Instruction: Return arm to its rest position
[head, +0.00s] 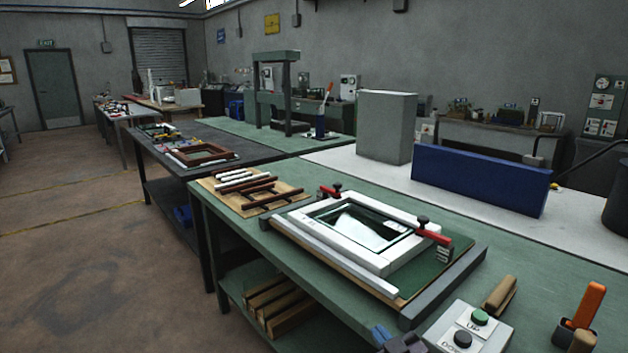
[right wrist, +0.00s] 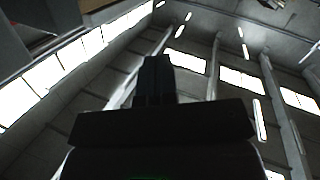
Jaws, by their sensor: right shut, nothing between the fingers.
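My right gripper (head: 402,343) shows only in part at the bottom edge of the head view, in front of the green workbench (head: 345,325) and left of the button box (head: 468,328). In the right wrist view the right gripper (right wrist: 154,78) is dark, with its fingers together and nothing between them. It points up toward the ceiling and windows, and touches nothing in that view. My left gripper is not in view.
A white frame (head: 310,239) lies in a clamping fixture with red clamps on the workbench. A tool holder with an orange handle (head: 590,300) stands at the right. A wooden tray of bars (head: 225,200) lies behind. The floor at left is clear.

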